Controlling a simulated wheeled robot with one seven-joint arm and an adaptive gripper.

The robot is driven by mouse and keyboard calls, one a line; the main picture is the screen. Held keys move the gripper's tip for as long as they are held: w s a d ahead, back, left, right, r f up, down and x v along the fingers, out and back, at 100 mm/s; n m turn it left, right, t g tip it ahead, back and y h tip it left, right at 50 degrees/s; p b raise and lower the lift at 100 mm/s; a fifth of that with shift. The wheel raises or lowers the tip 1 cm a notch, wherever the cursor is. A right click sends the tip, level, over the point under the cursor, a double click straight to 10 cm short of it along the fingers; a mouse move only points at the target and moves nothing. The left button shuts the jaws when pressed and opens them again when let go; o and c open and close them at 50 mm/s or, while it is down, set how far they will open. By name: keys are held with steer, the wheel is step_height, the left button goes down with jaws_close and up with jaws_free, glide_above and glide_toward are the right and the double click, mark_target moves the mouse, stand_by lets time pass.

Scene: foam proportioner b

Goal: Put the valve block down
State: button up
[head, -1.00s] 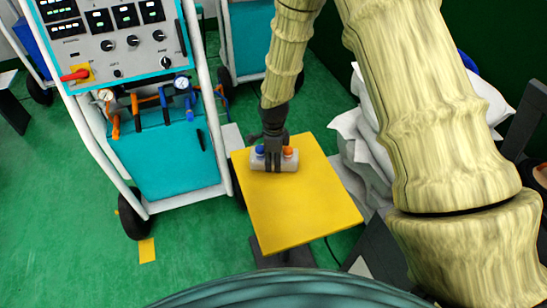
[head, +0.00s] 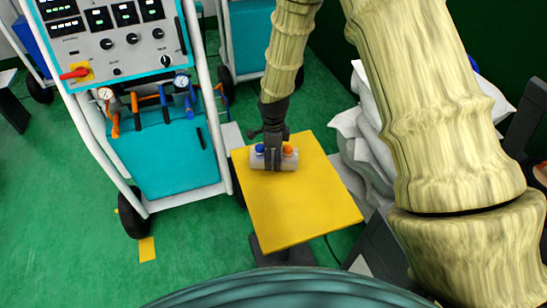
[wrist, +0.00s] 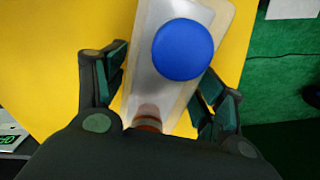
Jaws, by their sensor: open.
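The valve block (head: 287,161) is a light grey block with a blue knob and an orange knob on top. It rests on the far left part of the yellow tabletop (head: 305,205). In the wrist view the block (wrist: 150,75) lies between my fingers with its blue knob (wrist: 183,49) up; the orange knob is mostly hidden by the gripper body. My gripper (head: 273,163) comes down from above over the block. In the wrist view my gripper (wrist: 160,85) is open, its fingers on either side of the block; a gap shows on the left, while contact on the right is unclear.
A white-framed cart (head: 170,160) with a teal panel, gauges and hoses stands left of the table. White sacks (head: 367,150) are piled to the right. The near part of the tabletop is clear. Green floor (head: 60,210) is open at the left.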

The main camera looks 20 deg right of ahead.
step_height(320, 180, up, 11)
steer(key=b, duration=0.2)
stand_by(0.5)
